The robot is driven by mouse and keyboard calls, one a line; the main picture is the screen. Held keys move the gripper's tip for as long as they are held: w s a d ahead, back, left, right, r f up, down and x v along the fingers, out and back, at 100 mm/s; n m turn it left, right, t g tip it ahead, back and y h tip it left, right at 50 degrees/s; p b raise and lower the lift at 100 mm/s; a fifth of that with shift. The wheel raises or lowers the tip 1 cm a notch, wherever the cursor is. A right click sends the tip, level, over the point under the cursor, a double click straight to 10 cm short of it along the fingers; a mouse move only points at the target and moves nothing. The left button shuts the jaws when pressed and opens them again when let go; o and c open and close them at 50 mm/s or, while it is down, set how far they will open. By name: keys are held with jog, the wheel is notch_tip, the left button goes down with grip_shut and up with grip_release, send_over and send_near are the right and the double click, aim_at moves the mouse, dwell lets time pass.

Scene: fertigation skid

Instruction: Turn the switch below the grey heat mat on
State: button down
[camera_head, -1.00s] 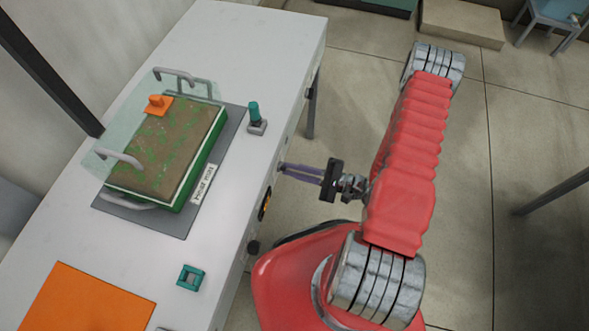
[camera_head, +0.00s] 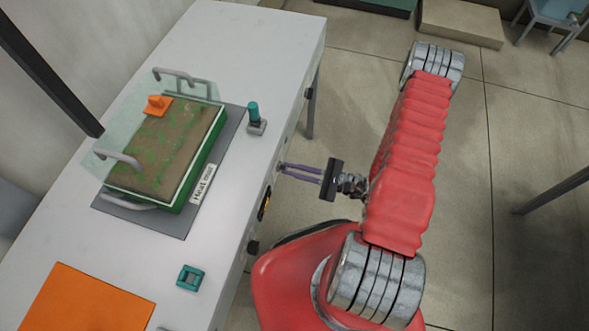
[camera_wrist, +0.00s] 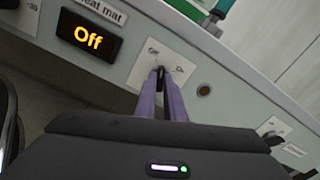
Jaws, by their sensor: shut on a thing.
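The grey heat mat (camera_head: 232,122) lies on the white bench under a green-sided tray, with its label (camera_head: 203,184) at the edge. On the bench front, the wrist view shows a "heat mat" label (camera_wrist: 103,10) and a black display (camera_wrist: 90,36) reading "Off" in orange. To the display's right is the switch (camera_wrist: 160,71) on a white plate (camera_wrist: 178,58). My gripper (camera_wrist: 163,78), with purple fingers, is shut on the switch knob, mostly hidden between the fingertips. In the head view my gripper (camera_head: 282,167) reaches the bench front from the right.
Another switch plate (camera_wrist: 272,127) is further right on the panel. A teal-topped switch (camera_head: 256,119) and a teal square piece (camera_head: 190,277) stand on the bench. An orange sheet (camera_head: 82,300) lies at the near left. The floor to the right is largely clear.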

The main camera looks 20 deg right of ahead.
jog(key=m, duration=1.3)
jog(key=shift+s+a+f, duration=0.1)
jog(key=shift+a, duration=0.05)
jog(key=shift+m, duration=0.3)
jog(key=c, duration=1.8)
grip_release()
jog(key=shift+c, duration=0.2)
jog(key=shift+d, duration=0.2)
jog(key=v, duration=1.3)
jog(key=shift+d, duration=0.3)
